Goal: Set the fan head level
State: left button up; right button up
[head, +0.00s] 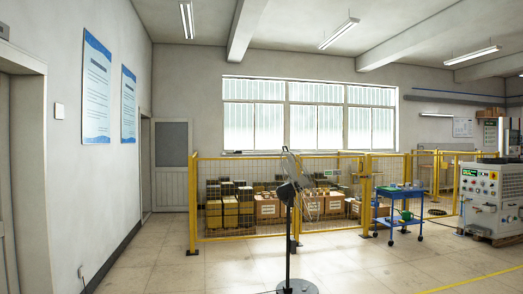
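A standing fan shows in the head view, near the middle of the floor. Its fan head (293,168) is seen almost edge-on, as a thin grey shape leaning with its top to the left. I cannot tell its exact tilt from this side. A dark motor housing (286,192) sits below and left of the head, at the top of a thin dark pole (288,245). Neither of my grippers shows in this view.
A yellow mesh fence (193,205) encloses several cardboard boxes (268,208) behind the fan. A blue cart (399,219) stands right of it. A large control cabinet (490,196) is at the far right. The tiled floor left of the fan is clear.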

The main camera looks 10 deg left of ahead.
aim_at(282, 192)
jog(key=i+u, duration=0.25)
jog(key=i, duration=3.45)
